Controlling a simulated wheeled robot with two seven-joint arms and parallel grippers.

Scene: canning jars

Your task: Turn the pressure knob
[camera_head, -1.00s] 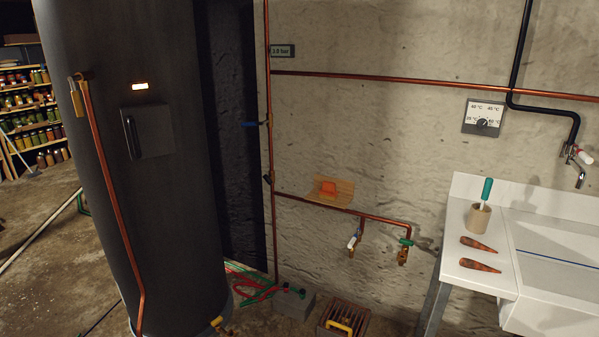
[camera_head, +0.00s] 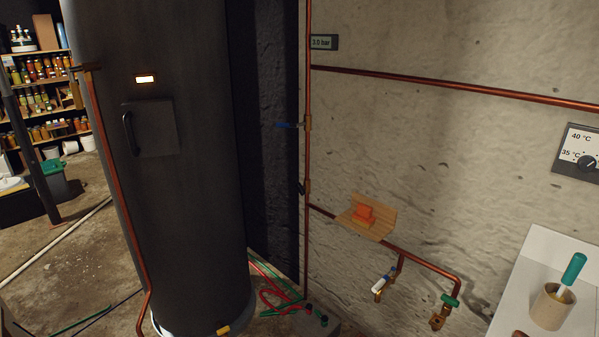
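I cannot make out a knob marked for pressure. A small display reading 3.0 bar (camera_head: 324,42) is on the wall beside the vertical copper pipe (camera_head: 308,85). A blue lever (camera_head: 288,125) sticks out left from that pipe, and a small dark fitting (camera_head: 302,188) sits lower on it. A dial with a black round knob (camera_head: 587,163), marked 35 °C and 40 °C, is cut off by the right edge. Neither of my grippers is in view.
A large dark tank (camera_head: 190,190) with a handled door stands at left. A wooden holder (camera_head: 375,222) with an orange block and two taps are low on the wall. A white counter (camera_head: 528,275) holds a cup (camera_head: 551,308) with a green-handled tool. Hoses lie on the floor.

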